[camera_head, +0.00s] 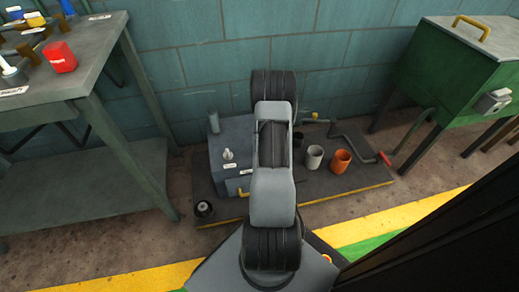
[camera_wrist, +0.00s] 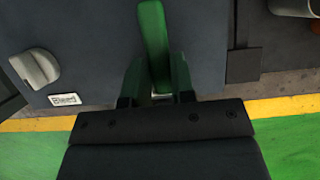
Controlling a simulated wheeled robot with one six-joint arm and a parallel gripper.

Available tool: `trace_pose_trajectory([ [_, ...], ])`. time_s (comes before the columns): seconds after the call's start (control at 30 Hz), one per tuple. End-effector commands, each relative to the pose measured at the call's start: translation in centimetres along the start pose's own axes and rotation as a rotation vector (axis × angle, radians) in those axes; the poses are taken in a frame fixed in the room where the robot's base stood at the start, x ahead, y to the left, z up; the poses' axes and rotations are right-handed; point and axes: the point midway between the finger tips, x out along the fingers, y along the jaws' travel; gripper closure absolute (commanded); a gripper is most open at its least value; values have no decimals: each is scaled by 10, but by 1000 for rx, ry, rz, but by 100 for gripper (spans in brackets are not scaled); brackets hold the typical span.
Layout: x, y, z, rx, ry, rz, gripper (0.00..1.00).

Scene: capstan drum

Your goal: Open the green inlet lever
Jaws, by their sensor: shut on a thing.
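The green inlet lever (camera_wrist: 153,40) shows at the top middle of the wrist view, upright in the picture, against a dark grey housing (camera_wrist: 95,40). My gripper (camera_wrist: 156,82) has one finger on each side of the lever's lower part and is shut on it. The fingers hide the lever's lower end. In the head view the grey housing (camera_head: 218,145) stands on a low dark platform (camera_head: 330,195). My own arm covers the lever and gripper there.
A pale knob (camera_wrist: 35,68) with a label sits left of the lever. Grey (camera_head: 314,158) and orange (camera_head: 341,161) cups and a red-handled crank (camera_head: 384,158) are on the platform's right. A bench (camera_head: 85,75) stands left, a green cabinet (camera_head: 450,75) right.

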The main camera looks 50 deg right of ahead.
Motion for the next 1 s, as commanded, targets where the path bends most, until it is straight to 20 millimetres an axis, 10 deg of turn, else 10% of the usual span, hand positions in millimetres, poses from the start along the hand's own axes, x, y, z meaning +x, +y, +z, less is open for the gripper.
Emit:
trace_pose_trajectory([
  [0.53, 0, -1, 0, 29, -1, -11, 100],
  [0.57, 0, -1, 0, 29, -1, -11, 75],
  [0.6, 0, -1, 0, 29, -1, -11, 71],
  [1.0, 0, -1, 0, 23, -1, -10, 51],
])
